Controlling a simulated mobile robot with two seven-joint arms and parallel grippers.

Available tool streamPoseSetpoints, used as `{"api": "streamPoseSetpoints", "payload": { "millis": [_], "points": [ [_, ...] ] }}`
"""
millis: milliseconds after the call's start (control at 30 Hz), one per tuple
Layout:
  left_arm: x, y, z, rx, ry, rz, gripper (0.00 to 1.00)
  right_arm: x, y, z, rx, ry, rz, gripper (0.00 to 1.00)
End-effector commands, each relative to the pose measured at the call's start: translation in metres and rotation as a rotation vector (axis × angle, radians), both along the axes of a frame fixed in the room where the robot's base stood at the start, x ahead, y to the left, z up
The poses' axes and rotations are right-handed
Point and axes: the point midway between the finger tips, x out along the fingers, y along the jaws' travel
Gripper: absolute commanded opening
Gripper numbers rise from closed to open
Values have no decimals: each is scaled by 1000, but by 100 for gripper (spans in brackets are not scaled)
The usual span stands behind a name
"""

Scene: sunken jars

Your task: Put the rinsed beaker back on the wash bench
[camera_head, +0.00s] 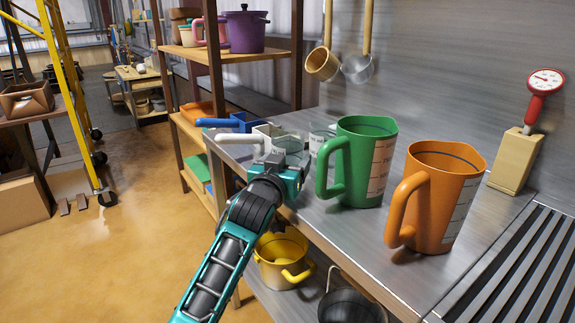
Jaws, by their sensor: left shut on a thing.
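My left gripper (284,162) reaches in from below over the left end of the steel wash bench (345,222). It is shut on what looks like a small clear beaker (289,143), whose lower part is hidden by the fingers. I cannot tell whether the beaker touches the bench top. Another clear beaker (322,137) stands just behind to the right. A green graduated jug (362,160) stands upright to the right of the gripper, with an orange graduated jug (437,195) further right. My right gripper is not in view.
A white handled vessel (259,140) and a blue one (247,121) sit at the bench's far left end. A slatted drain (520,275) lies front right. A yellow pot (283,260) stands on the lower shelf.

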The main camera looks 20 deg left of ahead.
Motion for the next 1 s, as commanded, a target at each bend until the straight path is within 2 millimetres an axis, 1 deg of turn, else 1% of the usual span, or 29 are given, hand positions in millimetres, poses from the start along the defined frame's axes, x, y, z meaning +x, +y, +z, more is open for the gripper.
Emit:
{"api": "streamPoseSetpoints", "payload": {
  "millis": [367, 400, 600, 667, 867, 967, 1000],
  "points": [
    [-1, 0, -4, 1, 2, 0, 35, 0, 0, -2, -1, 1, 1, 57],
    [-1, 0, -4, 1, 2, 0, 75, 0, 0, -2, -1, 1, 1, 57],
    [-1, 0, -4, 1, 1, 0, 94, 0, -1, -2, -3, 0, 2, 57],
    [-1, 0, -4, 1, 1, 0, 98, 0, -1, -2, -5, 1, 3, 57],
    [-1, 0, -4, 1, 1, 0, 98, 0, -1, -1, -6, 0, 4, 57],
    [-1, 0, 1, 1, 0, 0, 98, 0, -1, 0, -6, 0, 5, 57],
    [-4, 0, -1, 1, 2, 0, 98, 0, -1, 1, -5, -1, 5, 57]
  ]
}}
